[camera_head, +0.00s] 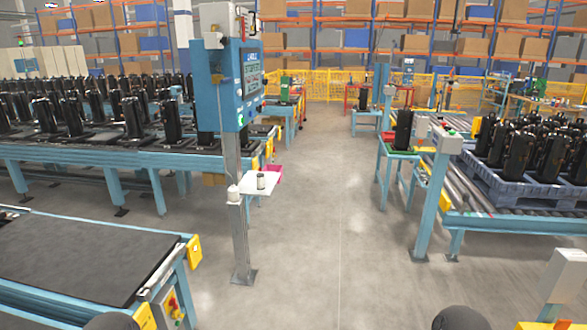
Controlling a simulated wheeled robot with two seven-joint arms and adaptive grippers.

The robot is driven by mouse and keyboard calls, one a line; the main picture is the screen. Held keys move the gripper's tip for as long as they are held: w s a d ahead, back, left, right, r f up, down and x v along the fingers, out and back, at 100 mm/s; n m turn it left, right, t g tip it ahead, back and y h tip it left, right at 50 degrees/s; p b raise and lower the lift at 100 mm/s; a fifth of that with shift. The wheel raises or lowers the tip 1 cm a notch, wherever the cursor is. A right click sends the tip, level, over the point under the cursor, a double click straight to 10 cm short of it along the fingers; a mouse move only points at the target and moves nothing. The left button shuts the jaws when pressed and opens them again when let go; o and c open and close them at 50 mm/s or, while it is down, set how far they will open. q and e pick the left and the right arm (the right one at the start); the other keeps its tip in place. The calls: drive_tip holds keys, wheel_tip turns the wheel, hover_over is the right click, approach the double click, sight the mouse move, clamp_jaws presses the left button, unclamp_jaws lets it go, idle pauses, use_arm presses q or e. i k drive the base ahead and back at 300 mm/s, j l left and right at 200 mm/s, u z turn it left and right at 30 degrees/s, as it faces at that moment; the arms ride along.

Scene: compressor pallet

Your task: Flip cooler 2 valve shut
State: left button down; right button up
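I cannot make out a cooler or a valve marked as cooler 2 in the head view. Neither of my grippers shows. Only two dark rounded shapes, probably parts of my own arms, show at the bottom edge. Black upright compressors (133,117) stand in rows on the blue-framed conveyor (90,150) at the left. More black compressors (519,155) stand on a blue pallet (520,190) at the right. One black cylinder (403,129) stands on a small table with a green top.
A blue control panel (240,80) on a grey post (239,240) stands left of centre, with a small white shelf (257,188). An empty belt conveyor (90,252) fills the lower left. The grey aisle floor (335,220) is clear. Yellow fencing (335,84) and racks stand behind.

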sight(243, 29)
drive_tip(key=i+l, duration=0.1)
drive_tip(key=i, duration=0.5)
drive_tip(key=i+l+u, duration=0.1)
drive_tip(key=i, duration=0.45)
drive_tip(key=i+l, duration=0.15)
drive_tip(key=i, duration=0.45)
drive_tip(key=i+l+u, duration=0.25)
drive_tip(key=i, duration=0.15)
drive_tip(key=i+l+u, duration=0.1)
drive_tip(key=i+u, duration=0.2)
drive_tip(key=i, duration=0.1)
